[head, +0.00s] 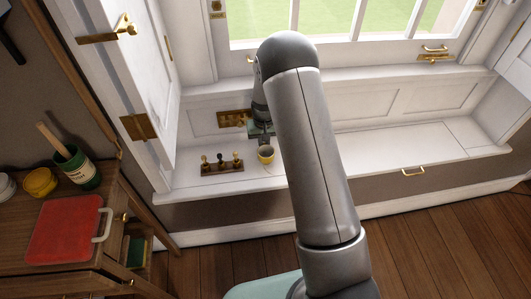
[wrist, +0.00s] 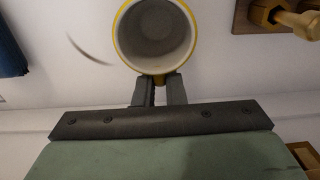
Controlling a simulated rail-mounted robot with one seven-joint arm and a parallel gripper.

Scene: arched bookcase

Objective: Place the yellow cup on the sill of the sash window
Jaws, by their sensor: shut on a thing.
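The yellow cup (head: 266,155) has a pale inside and is upright over the white window seat, near its front edge. My gripper (wrist: 159,90) is shut on the near side of the cup (wrist: 155,35), seemingly at its handle, in the wrist view. In the head view my gripper (head: 261,138) is partly hidden behind my arm. I cannot tell whether the cup touches the seat. The sash window (head: 340,22) is at the back, above a white sill ledge (head: 375,72); my arm hides part of the ledge.
A wooden stand with brass pegs (head: 222,166) is left of the cup. A white shutter (head: 110,60) stands open at left. A side table holds a red board (head: 64,230), a yellow bowl (head: 40,182) and a green pot (head: 78,168). The seat's right part (head: 400,150) is clear.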

